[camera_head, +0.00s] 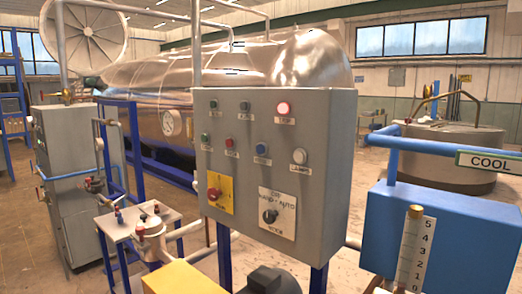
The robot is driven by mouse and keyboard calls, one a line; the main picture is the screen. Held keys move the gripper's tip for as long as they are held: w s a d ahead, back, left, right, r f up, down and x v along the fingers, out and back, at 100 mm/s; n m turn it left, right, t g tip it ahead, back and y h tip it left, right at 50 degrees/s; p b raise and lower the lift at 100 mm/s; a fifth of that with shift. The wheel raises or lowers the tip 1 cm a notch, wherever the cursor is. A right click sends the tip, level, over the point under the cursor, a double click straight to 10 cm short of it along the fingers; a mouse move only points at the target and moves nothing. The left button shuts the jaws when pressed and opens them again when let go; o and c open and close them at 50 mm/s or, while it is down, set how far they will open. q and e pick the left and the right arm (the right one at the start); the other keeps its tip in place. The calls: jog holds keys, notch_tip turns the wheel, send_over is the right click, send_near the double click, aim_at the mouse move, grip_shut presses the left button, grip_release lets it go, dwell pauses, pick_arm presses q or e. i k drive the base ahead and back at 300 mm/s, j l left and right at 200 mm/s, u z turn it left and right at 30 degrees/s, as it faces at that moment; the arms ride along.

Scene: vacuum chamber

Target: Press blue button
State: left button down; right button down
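The blue button (262,149) is on the front of a grey control panel (335,130), in the lower row of buttons, between a red button (229,142) and a white lamp (299,156). A green button (206,138) is at the left of that row. Neither of my grippers shows in the head view, and nothing covers the blue button.
Below the buttons are a red knob on a yellow plate (220,193) and a black rotary switch (270,216). A blue tank (450,235) with a gauge stands at right. A yellow block (190,278) and dark motor (270,281) lie low in front.

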aim_at(260, 149)
jog(key=z, duration=1.8)
jog(key=k+j, duration=0.9)
